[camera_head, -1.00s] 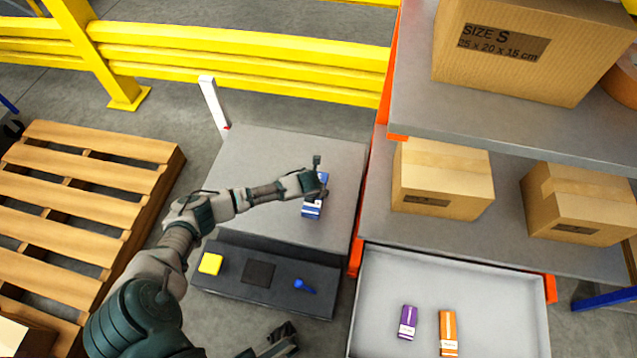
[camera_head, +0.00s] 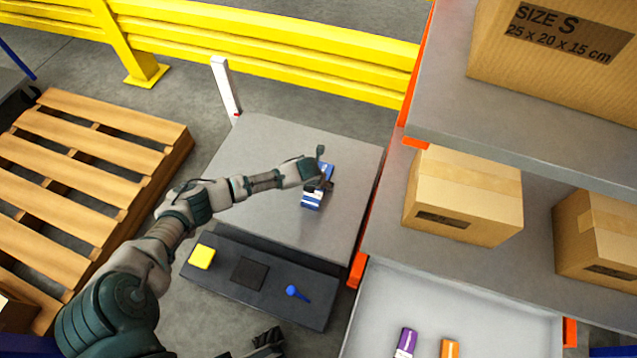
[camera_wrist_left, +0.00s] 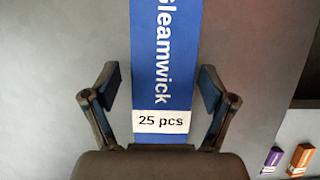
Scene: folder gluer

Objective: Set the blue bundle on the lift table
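The blue bundle (camera_head: 312,200), with a white band, lies on the grey lift table (camera_head: 270,145), toward its right side. In the left wrist view the bundle (camera_wrist_left: 165,60) reads "Gleamwick" and "25 pcs". My left gripper (camera_head: 322,182) is over the bundle. In the wrist view its two fingers (camera_wrist_left: 162,92) stand on either side of the bundle, with a narrow gap showing on the left and little on the right. It looks open. My right gripper (camera_head: 266,345) shows only in part at the bottom edge; its fingers are not clear.
A dark shelf (camera_head: 225,280) before the table carries a yellow block (camera_head: 201,256), a dark square and a blue item (camera_head: 296,292). An orange-posted rack with cartons (camera_head: 464,195) stands right. A tray (camera_head: 385,300) holds purple and orange packs. A pallet (camera_head: 80,170) is left.

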